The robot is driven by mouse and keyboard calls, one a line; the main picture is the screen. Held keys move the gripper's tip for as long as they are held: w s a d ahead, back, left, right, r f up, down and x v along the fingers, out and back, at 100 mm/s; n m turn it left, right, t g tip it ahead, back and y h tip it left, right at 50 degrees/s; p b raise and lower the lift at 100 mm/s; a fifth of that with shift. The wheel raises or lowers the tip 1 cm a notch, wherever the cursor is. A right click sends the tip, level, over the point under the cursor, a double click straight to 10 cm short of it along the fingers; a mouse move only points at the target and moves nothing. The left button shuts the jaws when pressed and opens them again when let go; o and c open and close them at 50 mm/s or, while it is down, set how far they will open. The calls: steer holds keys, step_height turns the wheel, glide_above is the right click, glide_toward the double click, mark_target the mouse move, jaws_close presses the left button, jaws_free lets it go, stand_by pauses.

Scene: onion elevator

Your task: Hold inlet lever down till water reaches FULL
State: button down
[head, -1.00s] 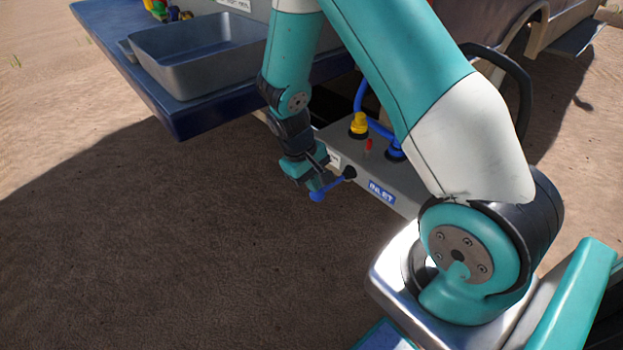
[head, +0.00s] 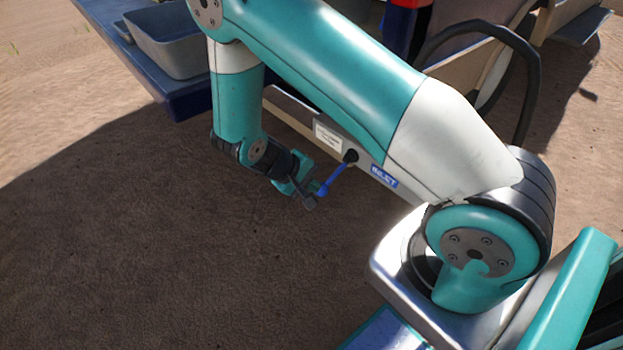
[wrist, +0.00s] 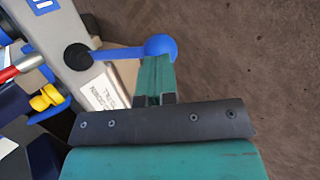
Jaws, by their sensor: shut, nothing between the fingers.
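The blue inlet lever (head: 336,175) slopes down and left from its black pivot on the grey panel (head: 361,157), beside the blue INLET label (head: 384,177). My gripper (head: 311,196) is at the lever's free end. In the wrist view, the lever (wrist: 118,52) ends in a round blue knob (wrist: 160,46). The fingers of my gripper (wrist: 157,66) are shut, with their tips against or just over the knob; nothing is between them. Contact cannot be told for certain. No water level or FULL mark can be made out; my arm covers much of the panel.
A dark blue table edge (head: 160,100) with a grey basin (head: 178,50) stands at upper left. A black hose (head: 526,75) arches at right. A red-handled part (wrist: 22,66) and a yellow fitting (wrist: 46,97) sit near the pivot. Sandy ground in front is clear.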

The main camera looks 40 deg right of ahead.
steer(key=shift+d+f, duration=0.15)
steer(key=shift+f, duration=0.65)
steer(key=shift+s+d+f, duration=0.1)
steer(key=shift+s, duration=0.1)
stand_by(5.7)
steer(key=a+p+v, duration=0.1)
steer(key=p+v, duration=0.2)
steer(key=v, duration=1.1)
steer(key=shift+w+p, duration=0.15)
steer(key=shift+p, duration=0.2)
steer(key=shift+a+f, duration=0.1)
